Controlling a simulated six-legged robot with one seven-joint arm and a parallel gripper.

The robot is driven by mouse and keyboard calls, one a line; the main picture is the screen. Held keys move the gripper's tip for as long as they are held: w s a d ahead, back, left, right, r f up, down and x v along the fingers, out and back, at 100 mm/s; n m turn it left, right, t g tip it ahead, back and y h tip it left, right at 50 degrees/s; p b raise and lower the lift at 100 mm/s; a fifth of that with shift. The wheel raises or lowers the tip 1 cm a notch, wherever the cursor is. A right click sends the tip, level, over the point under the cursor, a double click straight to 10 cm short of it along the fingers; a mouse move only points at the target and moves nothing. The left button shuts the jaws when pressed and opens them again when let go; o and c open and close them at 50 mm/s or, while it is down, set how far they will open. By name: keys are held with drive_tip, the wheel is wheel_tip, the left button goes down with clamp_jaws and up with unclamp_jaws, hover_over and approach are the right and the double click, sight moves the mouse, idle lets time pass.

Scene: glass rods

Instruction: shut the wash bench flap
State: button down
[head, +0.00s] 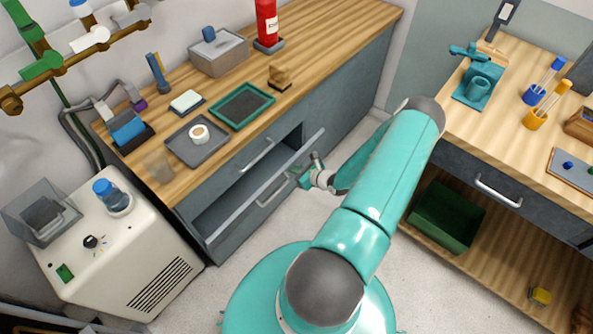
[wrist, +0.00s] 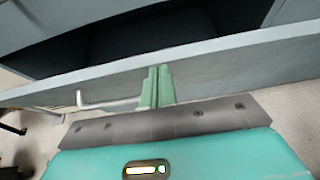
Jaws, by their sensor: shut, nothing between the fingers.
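The wash bench flap (head: 243,213) is a long grey panel low on the front of the wooden-topped bench. It stands open, leaning outward, with a dark opening behind its top edge. Its bar handle (head: 271,191) is on the outer face. My gripper (head: 299,178) is shut and empty, at the flap's outer side, right of the handle. In the wrist view the green fingers (wrist: 157,84) are together in front of the flap (wrist: 225,57), with the handle (wrist: 105,103) to their left. I cannot tell whether the fingertips touch the panel.
The bench top holds a grey tray (head: 183,151), a green-rimmed tray (head: 260,92) and a red extinguisher (head: 267,22). A white machine (head: 115,245) stands left of the bench. Another bench with a green crate (head: 465,218) is at the right. Pale floor lies between.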

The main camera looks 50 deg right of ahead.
drive_tip(key=w+g, duration=0.1)
drive_tip(key=w, duration=0.1)
drive_tip(key=w+r+g, duration=0.1)
drive_tip(key=w, duration=0.1)
drive_tip(key=w+r, duration=0.1)
drive_tip(key=w, duration=0.2)
drive_tip(key=shift+a+r+g, duration=0.1)
drive_tip(key=shift+a+g, duration=0.05)
drive_tip(key=shift+g, duration=0.25)
drive_tip(key=shift+s, duration=0.15)
